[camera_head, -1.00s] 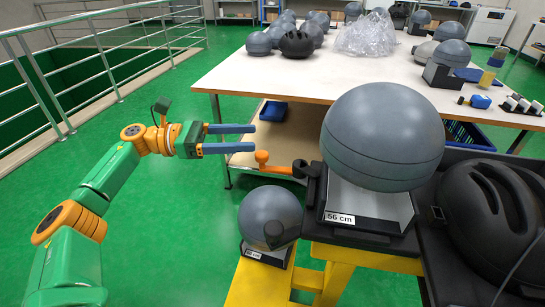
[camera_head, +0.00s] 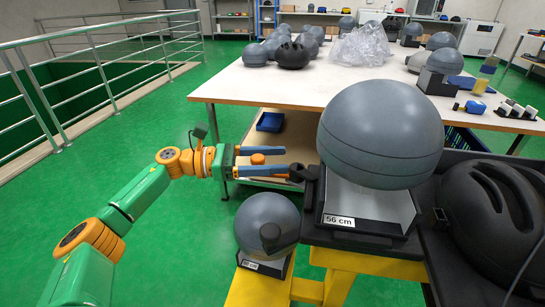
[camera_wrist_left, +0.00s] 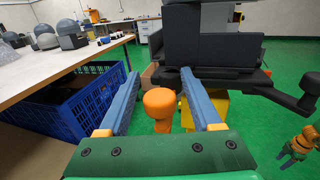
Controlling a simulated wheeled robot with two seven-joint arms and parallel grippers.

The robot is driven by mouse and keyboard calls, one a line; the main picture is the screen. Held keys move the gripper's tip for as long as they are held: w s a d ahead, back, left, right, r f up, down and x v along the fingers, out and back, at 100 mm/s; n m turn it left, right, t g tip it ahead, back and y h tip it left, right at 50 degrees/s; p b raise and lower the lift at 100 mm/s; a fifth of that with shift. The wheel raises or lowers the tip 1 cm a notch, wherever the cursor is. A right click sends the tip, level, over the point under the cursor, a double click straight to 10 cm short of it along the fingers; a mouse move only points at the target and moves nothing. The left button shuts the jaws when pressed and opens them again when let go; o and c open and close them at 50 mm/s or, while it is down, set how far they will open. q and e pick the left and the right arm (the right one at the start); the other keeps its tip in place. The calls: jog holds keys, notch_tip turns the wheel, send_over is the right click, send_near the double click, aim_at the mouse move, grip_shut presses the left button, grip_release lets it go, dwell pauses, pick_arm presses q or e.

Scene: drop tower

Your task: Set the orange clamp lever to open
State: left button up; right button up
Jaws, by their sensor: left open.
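The orange clamp lever (camera_head: 257,159) ends in a round knob beside the black clamp mount (camera_head: 303,172) of the headform stand. The near finger hides most of the lever's arm in the head view. The large grey headform (camera_head: 382,130) sits on the stand labelled 56 cm.
A smaller grey headform (camera_head: 267,222) stands on a yellow step (camera_head: 252,288) just below the gripper. A black helmet (camera_head: 492,215) is at the right. The white table (camera_head: 270,82) is behind, with a blue crate (camera_wrist_left: 92,101) beneath it.

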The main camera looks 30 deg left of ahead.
pick_arm(q)
grip_shut()
dwell(1.3)
